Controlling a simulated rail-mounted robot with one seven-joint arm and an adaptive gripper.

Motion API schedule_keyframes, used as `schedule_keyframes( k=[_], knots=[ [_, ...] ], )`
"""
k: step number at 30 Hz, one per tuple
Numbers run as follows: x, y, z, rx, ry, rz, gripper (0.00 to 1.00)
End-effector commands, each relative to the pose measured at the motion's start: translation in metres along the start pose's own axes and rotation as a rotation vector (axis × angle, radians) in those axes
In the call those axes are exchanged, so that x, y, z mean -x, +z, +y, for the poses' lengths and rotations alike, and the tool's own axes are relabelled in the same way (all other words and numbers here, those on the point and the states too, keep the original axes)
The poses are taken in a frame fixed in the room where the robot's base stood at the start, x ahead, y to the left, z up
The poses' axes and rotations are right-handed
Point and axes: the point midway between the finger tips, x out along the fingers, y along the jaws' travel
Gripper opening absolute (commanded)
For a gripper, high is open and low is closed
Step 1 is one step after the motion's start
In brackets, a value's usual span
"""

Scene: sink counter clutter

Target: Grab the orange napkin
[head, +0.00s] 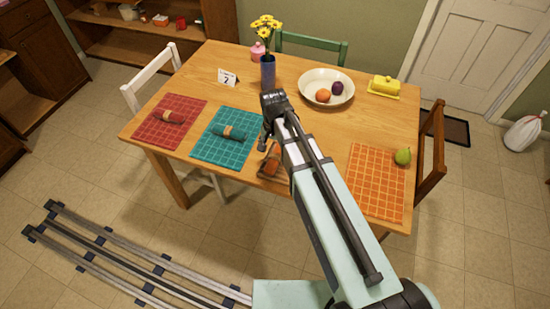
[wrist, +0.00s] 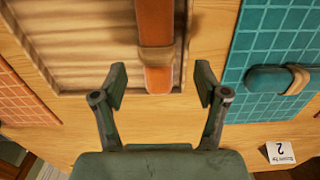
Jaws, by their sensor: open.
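The rolled orange napkin (wrist: 156,22) has a brownish ring (wrist: 156,58) around it and lies on a slatted wooden tray (wrist: 70,50). In the head view the orange napkin (head: 271,167) shows near the table's front edge, partly hidden by my arm. My gripper (wrist: 160,85) is open and empty. In the wrist view the napkin's near end lies between the two fingertips, with a gap on each side. How far the fingertips are above it is hard to tell. In the head view my gripper (head: 266,140) is mostly hidden behind the arm's end.
A teal napkin (head: 229,132) lies on a teal mat (head: 207,150), a red napkin (head: 173,117) on a red mat (head: 150,132). A pear (head: 402,156) sits by the orange mat (head: 375,190). A blue vase (head: 268,75), fruit bowl (head: 347,90) and number card (head: 227,78) stand farther back.

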Motion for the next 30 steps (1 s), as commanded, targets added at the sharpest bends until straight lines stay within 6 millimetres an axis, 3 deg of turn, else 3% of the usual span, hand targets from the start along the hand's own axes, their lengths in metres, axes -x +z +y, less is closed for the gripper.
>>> schedule_keyframes(
  k=[12, 22, 23, 28, 30],
  knots=[
    [-0.04, -0.002, 0.004, 0.0, 0.001, -0.002, 0.73],
    [-0.045, -0.002, 0.004, 0.0, 0.0, 0.0, 0.73],
    [-0.045, -0.002, 0.004, 0.0, 0.0, 0.0, 0.69],
    [-0.045, -0.002, 0.004, 0.0, 0.001, -0.001, 0.09],
    [-0.045, -0.001, 0.004, 0.0, 0.002, -0.001, 0.08]
  ],
)
